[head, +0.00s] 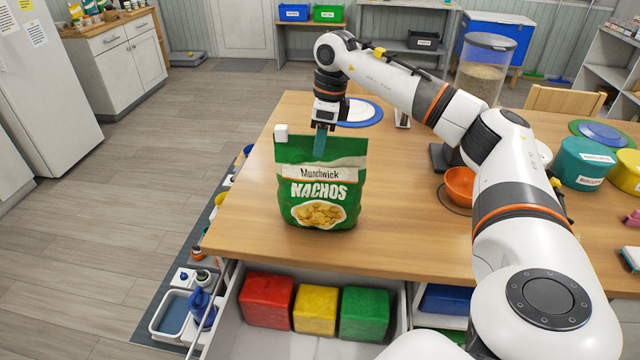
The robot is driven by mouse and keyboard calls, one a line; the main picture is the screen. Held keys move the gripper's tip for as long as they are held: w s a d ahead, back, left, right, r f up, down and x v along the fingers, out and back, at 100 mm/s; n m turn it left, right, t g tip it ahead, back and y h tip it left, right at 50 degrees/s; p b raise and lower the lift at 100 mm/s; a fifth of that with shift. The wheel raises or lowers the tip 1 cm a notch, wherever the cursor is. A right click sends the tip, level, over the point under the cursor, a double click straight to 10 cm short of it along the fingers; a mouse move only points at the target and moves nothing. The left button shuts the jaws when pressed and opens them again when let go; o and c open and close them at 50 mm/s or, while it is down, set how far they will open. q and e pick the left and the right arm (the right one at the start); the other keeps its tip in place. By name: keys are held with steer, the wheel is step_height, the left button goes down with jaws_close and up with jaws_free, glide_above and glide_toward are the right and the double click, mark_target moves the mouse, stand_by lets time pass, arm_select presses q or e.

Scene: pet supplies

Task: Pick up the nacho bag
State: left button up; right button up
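The green nacho bag (322,190) stands upright near the left front part of the wooden table, its label facing me. My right gripper (320,143) points down at the middle of the bag's top edge. One teal finger overlaps the front of the bag's top. The other finger is hidden, so I cannot tell whether the gripper has closed on the bag. I also cannot tell whether the bag's base touches the table. My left gripper is not in view.
A small white block (281,131) shows at the bag's upper left. An orange bowl (460,185) and a clear food container (484,75) stand to the right. An open drawer (262,343) below the table's front edge holds red, yellow and green blocks. Table around the bag's front is clear.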

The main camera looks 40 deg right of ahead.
steer(key=shift+f, duration=0.55)
steer(key=shift+w+f, duration=0.1)
steer(key=shift+f, duration=0.1)
stand_by(0.3)
jaws_close()
